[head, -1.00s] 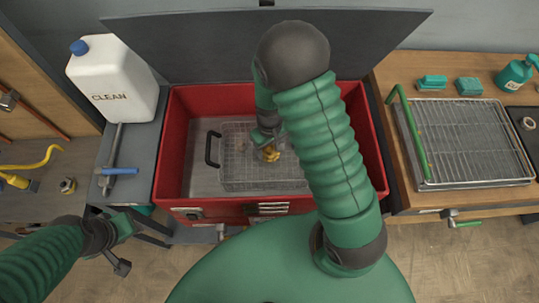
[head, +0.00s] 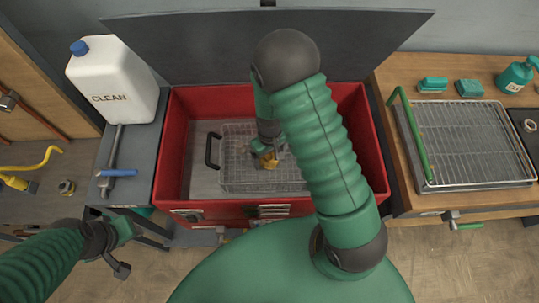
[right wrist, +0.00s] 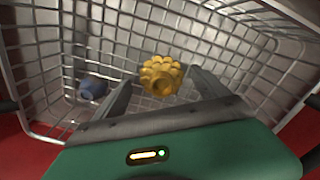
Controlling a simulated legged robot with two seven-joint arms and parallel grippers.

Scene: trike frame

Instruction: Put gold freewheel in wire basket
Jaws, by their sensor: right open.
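The gold freewheel (head: 270,161) is inside the wire basket (head: 232,182), which sits in the red tub. In the right wrist view the freewheel (right wrist: 162,77) lies between and just beyond the fingertips of my right gripper (right wrist: 160,86), with the wire mesh (right wrist: 50,70) around it. The jaws are apart with gaps on both sides of the freewheel. Whether it rests on the basket floor is hard to tell. My right gripper (head: 264,150) reaches down into the basket in the head view. My left gripper (head: 124,248) hangs empty at the lower left, its jaw opening unclear.
A blue part (right wrist: 92,88) lies in the basket. The red tub (head: 172,150) has high walls and a raised dark lid (head: 190,45) behind. A white jug (head: 112,80) stands left. A wire rack tray (head: 470,140) is on the right bench.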

